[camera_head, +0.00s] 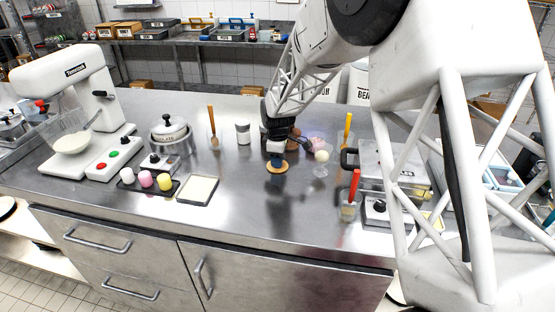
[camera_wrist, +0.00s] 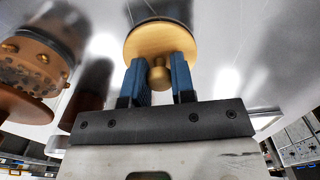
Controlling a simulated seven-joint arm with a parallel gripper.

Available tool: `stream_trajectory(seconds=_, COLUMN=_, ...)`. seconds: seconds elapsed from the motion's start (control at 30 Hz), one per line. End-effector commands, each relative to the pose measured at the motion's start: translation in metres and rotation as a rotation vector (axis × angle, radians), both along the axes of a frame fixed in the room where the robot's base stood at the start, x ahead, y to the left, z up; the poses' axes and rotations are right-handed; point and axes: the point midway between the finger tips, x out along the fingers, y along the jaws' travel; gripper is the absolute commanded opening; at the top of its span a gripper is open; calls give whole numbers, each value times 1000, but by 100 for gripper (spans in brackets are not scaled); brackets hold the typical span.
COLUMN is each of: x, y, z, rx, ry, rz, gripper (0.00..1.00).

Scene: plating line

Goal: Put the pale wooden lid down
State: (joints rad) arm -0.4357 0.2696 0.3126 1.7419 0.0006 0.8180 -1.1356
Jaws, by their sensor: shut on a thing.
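The pale wooden lid (camera_wrist: 140,42) is a round disc with a small knob. My gripper (camera_wrist: 160,78) has its two blue fingers shut on the knob in the wrist view. In the head view, my gripper (camera_head: 277,158) points down over the steel counter, with the lid (camera_head: 277,168) just beneath the fingers. The lid looks level. I cannot tell whether it touches the counter or hangs a little above it.
Glass dishes (camera_head: 321,158) stand close to the right of my gripper. A white jar (camera_head: 243,133) stands to the left. A dark-rimmed tray (camera_head: 198,190) and a tray of coloured cups (camera_head: 147,181) lie further left. The counter (camera_head: 250,215) in front of the lid is clear.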

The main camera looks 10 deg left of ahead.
Motion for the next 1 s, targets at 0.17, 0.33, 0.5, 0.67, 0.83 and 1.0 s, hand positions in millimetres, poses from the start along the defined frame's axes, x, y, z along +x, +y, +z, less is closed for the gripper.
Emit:
stream_trajectory(seconds=0.17, x=0, y=0, z=-3, rx=0, ry=0, rz=0, gripper=30)
stream_trajectory(seconds=0.33, x=0, y=0, z=-3, rx=0, ry=0, rz=0, gripper=49)
stream_trajectory(seconds=0.5, x=0, y=0, z=-3, rx=0, ry=0, rz=0, gripper=49)
stream_trajectory(seconds=0.67, x=0, y=0, z=-1, rx=0, ry=0, rz=0, gripper=49)
stream_trajectory(seconds=0.83, x=0, y=0, z=9, rx=0, ry=0, rz=0, gripper=49)
stream_trajectory(seconds=1.0, x=0, y=0, z=27, rx=1, ry=-1, rz=0, gripper=49)
